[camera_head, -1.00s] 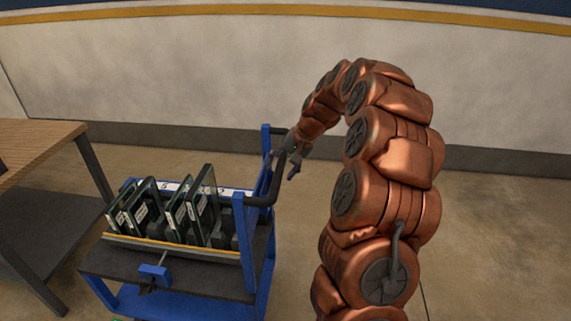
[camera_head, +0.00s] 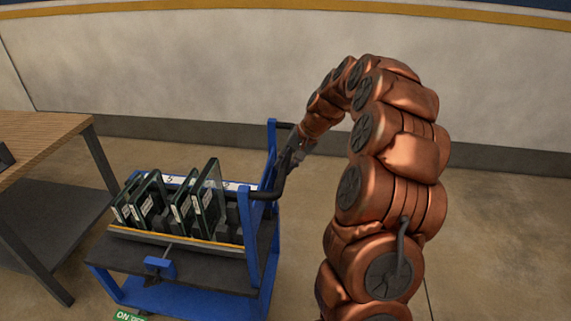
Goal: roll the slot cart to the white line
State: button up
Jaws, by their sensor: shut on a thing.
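The slot cart (camera_head: 258,240) is a blue-framed cart with a dark deck, at the lower left of the middle. Several dark glass panes with white labels (camera_head: 150,200) stand upright in its slots. A black push handle (camera_head: 272,194) sticks out at its right end. My gripper (camera_head: 287,165) is at this handle and shut on it; its fingertips are small and partly hidden. I see no white line on the floor.
A wood-topped table (camera_head: 40,135) with dark legs and a lower shelf stands at the left, close to the cart. A pale wall (camera_head: 250,70) with a dark base runs across the back. The brown floor at the right (camera_head: 500,230) is clear.

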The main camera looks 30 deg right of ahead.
grip_shut()
jog(key=shift+w+a, duration=0.1)
jog(key=shift+a, duration=0.05)
jog(key=w+a+p, duration=0.2)
jog(key=w+a, duration=0.7)
jog(key=a, duration=0.1)
jog(key=shift+a, duration=0.2)
dwell(2.4)
jog(key=shift+w+a, duration=0.1)
dwell(0.8)
jog(key=w+a+p, duration=0.1)
jog(key=w+a, duration=0.2)
jog(key=a, duration=0.1)
jog(key=shift+w, duration=0.35)
dwell(0.8)
jog(key=o, duration=1.1)
grip_release()
jog(key=shift+c, duration=0.2)
